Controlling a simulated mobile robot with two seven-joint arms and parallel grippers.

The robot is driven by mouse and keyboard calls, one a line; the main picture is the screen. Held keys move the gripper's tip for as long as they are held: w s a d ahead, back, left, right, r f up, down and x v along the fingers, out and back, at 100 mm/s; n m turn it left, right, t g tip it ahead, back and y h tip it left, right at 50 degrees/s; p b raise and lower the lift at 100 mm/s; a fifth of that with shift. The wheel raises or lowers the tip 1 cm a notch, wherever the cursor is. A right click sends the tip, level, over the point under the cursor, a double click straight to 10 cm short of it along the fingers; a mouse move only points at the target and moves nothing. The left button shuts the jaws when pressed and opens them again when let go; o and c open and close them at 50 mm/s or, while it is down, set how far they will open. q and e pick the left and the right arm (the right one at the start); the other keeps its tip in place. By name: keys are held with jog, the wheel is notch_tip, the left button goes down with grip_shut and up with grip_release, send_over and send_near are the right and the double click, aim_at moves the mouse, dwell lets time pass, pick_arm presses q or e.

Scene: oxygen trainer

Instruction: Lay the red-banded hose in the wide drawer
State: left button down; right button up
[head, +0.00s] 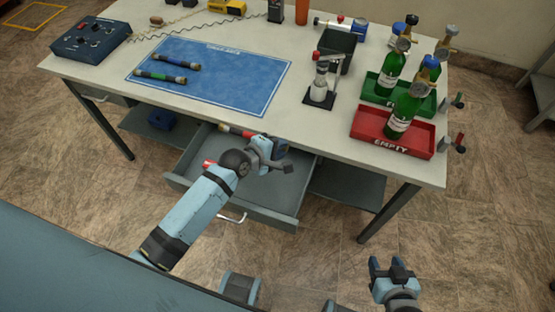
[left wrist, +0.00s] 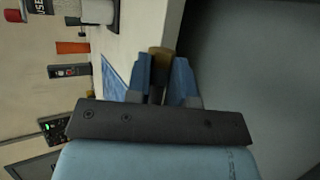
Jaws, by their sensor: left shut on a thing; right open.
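The red-banded hose (head: 228,129) shows partly at the table's front edge, over the back of the open wide drawer (head: 285,197). My left gripper (head: 272,152) is shut on it and hides much of it. In the left wrist view its tan end (left wrist: 160,52) stands between the fingers. I cannot tell how far it is above the drawer floor. My right gripper (head: 391,268) is open and empty, low at the right, away from the table.
A blue mat (head: 240,85) holds two other banded hoses (head: 168,67). Green bottles (head: 405,105) stand in a green tray (head: 425,103) and a red EMPTY tray (head: 425,143) at the right. A small red patch (head: 208,163) shows at the drawer's left, partly hidden by my arm.

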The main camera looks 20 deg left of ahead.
pick_arm(q)
notch_tip(320, 180, down, 10)
jog(key=shift+w+r+b, duration=0.1)
jog(key=shift+b, duration=0.55)
jog(key=shift+w+d, duration=0.25)
jog(key=shift+w, duration=0.1)
jog(key=x, duration=0.3)
jog(key=shift+w+d+r, duration=0.1)
jog(key=shift+w+r, duration=0.15)
jog(key=shift+f, duration=0.2)
jog(key=shift+f+b, duration=0.45)
jog(key=shift+f, duration=0.15)
jog(key=c, duration=1)
grip_release()
jog(key=shift+s, duration=0.25)
